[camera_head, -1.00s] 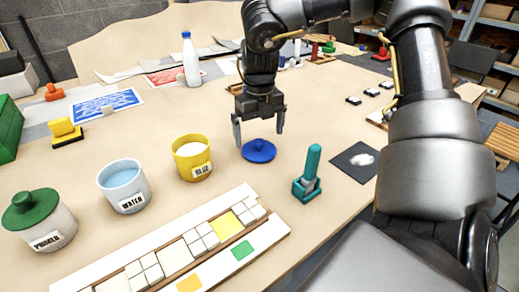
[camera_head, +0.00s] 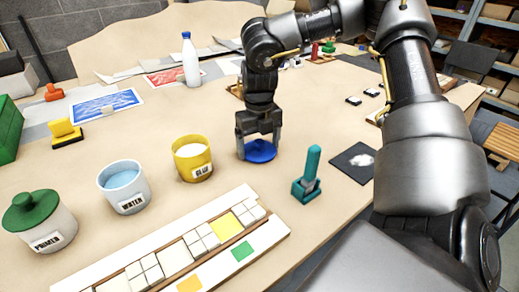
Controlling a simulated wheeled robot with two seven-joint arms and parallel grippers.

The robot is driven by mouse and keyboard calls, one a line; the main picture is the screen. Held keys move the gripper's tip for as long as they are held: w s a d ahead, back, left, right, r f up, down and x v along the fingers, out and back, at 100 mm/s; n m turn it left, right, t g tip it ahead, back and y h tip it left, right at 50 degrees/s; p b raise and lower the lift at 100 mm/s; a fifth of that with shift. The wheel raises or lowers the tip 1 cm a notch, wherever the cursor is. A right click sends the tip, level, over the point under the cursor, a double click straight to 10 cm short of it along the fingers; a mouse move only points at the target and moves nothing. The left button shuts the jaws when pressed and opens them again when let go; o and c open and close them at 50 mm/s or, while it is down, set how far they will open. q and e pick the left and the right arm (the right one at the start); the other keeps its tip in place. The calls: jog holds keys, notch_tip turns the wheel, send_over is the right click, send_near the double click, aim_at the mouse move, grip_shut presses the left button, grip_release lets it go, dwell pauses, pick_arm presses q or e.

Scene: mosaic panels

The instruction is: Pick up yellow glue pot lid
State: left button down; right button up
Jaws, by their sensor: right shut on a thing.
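The yellow glue pot (camera_head: 193,166) stands open on the table, with its white contents and GLUE label showing. A blue lid (camera_head: 261,154) lies on the table to the right of the glue pot; no yellow lid shows. My right gripper (camera_head: 259,148) points down over the blue lid and is shut on it; the fingers hide the lid's knob. The lid still appears to be at table level. My left gripper is not in view.
A WATER pot (camera_head: 125,188) and a green-lidded PRIMER pot (camera_head: 40,223) stand to the left. A teal-handled tool (camera_head: 308,172) stands close on the right. A tile panel (camera_head: 180,245) lies in front. A white bottle (camera_head: 191,62) stands behind.

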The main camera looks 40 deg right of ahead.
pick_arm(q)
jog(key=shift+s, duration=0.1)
pick_arm(e)
jog(key=shift+r, duration=0.25)
jog(key=shift+w+r, duration=0.1)
jog(key=shift+r, duration=0.25)
notch_tip(320, 180, up, 9)
jog(key=shift+r, duration=0.1)
notch_tip(320, 180, up, 7)
jog(key=p, duration=0.1)
send_over(259, 141)
pick_arm(q)
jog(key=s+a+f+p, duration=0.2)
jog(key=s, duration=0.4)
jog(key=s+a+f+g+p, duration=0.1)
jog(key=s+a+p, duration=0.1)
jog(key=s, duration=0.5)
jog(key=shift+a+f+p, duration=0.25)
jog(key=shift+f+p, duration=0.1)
jog(key=shift+p, duration=0.5)
pick_arm(e)
notch_tip(259, 141, up, 11)
jog(key=shift+f, duration=0.2)
